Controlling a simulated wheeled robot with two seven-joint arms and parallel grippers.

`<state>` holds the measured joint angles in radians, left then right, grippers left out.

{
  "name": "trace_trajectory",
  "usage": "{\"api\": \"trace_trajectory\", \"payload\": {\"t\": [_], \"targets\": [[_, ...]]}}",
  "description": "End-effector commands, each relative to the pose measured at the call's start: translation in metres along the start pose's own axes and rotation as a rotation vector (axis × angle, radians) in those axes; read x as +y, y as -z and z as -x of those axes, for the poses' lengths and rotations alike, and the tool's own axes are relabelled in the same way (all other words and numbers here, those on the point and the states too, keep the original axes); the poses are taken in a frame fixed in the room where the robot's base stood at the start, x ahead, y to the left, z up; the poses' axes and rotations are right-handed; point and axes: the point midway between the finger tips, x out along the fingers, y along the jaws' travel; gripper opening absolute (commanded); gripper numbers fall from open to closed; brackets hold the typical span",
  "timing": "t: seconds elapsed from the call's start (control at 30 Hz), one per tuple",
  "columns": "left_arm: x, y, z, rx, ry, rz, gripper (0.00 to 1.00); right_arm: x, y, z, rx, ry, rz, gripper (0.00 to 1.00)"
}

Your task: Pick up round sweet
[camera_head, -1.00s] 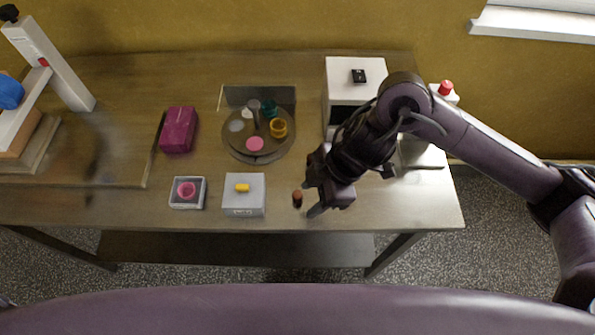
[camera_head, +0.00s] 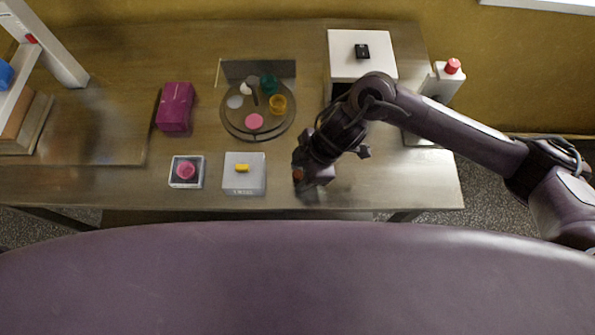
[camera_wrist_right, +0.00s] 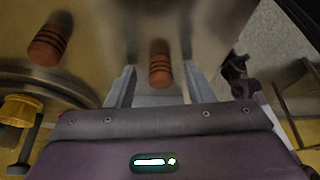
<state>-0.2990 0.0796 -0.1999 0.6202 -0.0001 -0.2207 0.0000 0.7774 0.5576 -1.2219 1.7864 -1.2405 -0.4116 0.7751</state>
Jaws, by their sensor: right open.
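Two short, round, orange-brown pieces with dark stripes, which look like the round sweets, show in the right wrist view. One sweet (camera_wrist_right: 160,64) is between the finger tips of my right gripper (camera_wrist_right: 160,84), with a gap to each finger. The other sweet (camera_wrist_right: 50,40) lies apart to the left on the table. In the head view one brown sweet (camera_head: 298,175) shows at the left side of my right gripper (camera_head: 308,188); the other is hidden by the gripper. The right gripper is open, low over the front of the table. My left gripper is not in view.
Left of the gripper stand a pale box (camera_head: 244,185) with a yellow piece (camera_head: 242,168) on top and a small tray (camera_head: 174,184) holding a pink piece. Behind are a round plate (camera_head: 238,127) with cups, a magenta box (camera_head: 175,108) and a white machine (camera_head: 345,68).

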Motion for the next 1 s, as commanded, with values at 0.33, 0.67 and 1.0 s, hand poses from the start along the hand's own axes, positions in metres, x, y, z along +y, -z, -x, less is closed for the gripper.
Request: {"api": "trace_trajectory", "payload": {"t": [0.33,0.67,1.0], "targets": [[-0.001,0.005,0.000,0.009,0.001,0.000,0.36,0.000,0.000,0.000,0.000,0.000,0.000,0.25],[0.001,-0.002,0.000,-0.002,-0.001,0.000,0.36,0.000,0.000,0.000,0.000,0.000,0.000,0.09],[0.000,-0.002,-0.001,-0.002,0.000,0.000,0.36,0.001,0.008,0.019,0.003,-0.002,0.002,0.09]]}}
